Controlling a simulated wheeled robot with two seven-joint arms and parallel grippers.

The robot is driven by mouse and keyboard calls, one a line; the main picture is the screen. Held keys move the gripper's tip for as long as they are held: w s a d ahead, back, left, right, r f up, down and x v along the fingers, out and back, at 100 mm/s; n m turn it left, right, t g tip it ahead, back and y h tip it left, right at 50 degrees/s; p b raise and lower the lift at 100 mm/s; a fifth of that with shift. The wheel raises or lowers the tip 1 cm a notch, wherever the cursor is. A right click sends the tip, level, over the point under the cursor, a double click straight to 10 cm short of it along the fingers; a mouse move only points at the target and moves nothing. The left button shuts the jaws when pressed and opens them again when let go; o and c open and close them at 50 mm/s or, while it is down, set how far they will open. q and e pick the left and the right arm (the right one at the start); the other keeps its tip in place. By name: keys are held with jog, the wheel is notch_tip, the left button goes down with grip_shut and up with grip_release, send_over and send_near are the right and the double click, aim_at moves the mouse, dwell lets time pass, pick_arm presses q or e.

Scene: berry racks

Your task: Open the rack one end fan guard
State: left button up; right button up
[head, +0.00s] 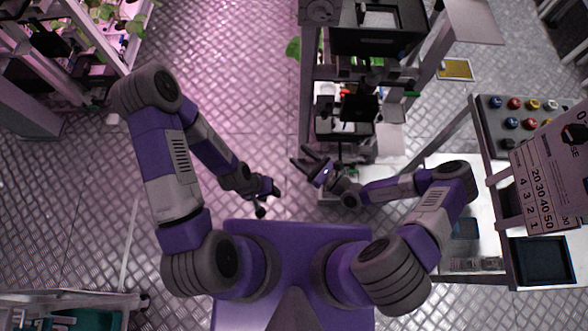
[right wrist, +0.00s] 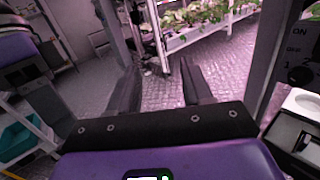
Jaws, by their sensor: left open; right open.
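I cannot make out a fan guard for certain in either view. A rack (head: 305,95) with black boxes on it stands ahead, at the top middle of the head view. My right gripper (head: 301,157) is at the near end of this rack, close to its left post. In the right wrist view the right gripper (right wrist: 160,78) is open, with nothing between its fingers. A dark panel (right wrist: 296,55) with ON and OFF lettering and a dial is just right of it. My left gripper (head: 268,201) is open and empty, over the floor left of the rack.
A planted rack (head: 112,35) stands at the upper left and also shows in the right wrist view (right wrist: 190,38). A bench with a grey board of coloured knobs (head: 515,125) and a printed sign (head: 552,175) is at the right. The floor (head: 235,110) between racks is clear.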

jog(key=shift+s+a+f+n+g+y, duration=0.1)
jog(key=shift+s+a+n+g+y, duration=0.25)
jog(key=shift+s+n+g, duration=0.4)
jog(key=shift+s+a+r+n+g+y, duration=0.1)
jog(key=shift+s+a+n+g, duration=0.45)
jog(key=shift+s+g, duration=0.35)
jog(key=shift+s+a+f+n+g+y, duration=0.1)
jog(key=shift+s+a+n+g+y, duration=0.2)
jog(key=shift+s+n+g, duration=0.5)
